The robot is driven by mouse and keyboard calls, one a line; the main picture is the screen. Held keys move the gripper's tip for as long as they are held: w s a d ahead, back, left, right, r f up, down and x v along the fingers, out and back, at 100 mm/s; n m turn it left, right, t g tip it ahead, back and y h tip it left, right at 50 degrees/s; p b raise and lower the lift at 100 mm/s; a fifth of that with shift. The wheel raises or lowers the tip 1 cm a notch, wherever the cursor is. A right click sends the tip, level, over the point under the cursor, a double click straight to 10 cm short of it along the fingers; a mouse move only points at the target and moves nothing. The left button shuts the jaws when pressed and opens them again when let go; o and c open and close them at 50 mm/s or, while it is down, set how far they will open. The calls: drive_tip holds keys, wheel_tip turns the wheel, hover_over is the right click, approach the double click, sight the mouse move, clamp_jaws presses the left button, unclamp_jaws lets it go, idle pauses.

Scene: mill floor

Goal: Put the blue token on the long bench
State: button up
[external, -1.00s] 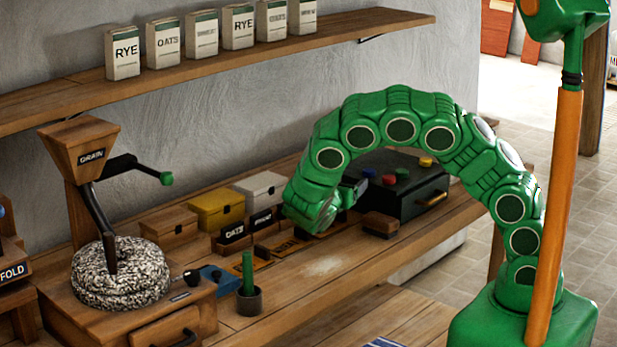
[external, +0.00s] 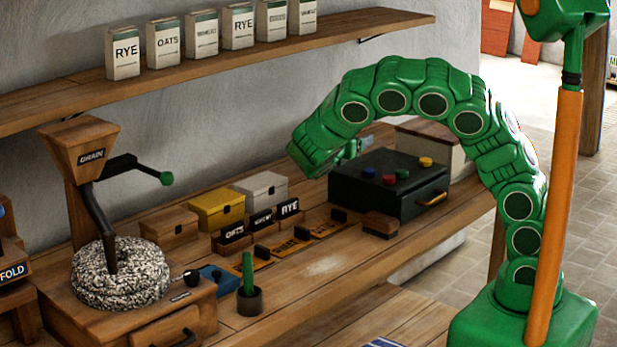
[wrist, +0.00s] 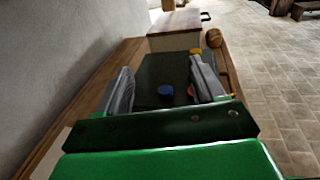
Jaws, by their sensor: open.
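My gripper (external: 352,150) is open and above the box, apart from the token. The long bench (external: 300,287) is the wooden one along the wall. It bears the box and has bare wood in front.
A brown block (external: 380,224) sits before the dark box. A shelf (external: 200,80) with sacks runs above. Bench wood around the pale patch (external: 325,265) is clear.

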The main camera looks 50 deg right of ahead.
drive_tip(key=d+f+g+y, duration=0.1)
drive_tip(key=m+y, duration=1.1)
drive_tip(key=y, duration=0.8)
hover_over(370, 170)
drive_tip(key=s+d, duration=0.2)
wheel_tip(370, 170, down, 3)
drive_tip(key=shift+t, duration=0.3)
drive_tip(key=shift+s+d+x, duration=0.15)
drive_tip(key=shift+x, duration=1.85)
drive_tip(key=shift+s+d+x, duration=0.15)
drive_tip(key=shift+x, duration=1.85)
drive_tip(key=shift+f, duration=0.15)
drive_tip(key=c, duration=1.2)
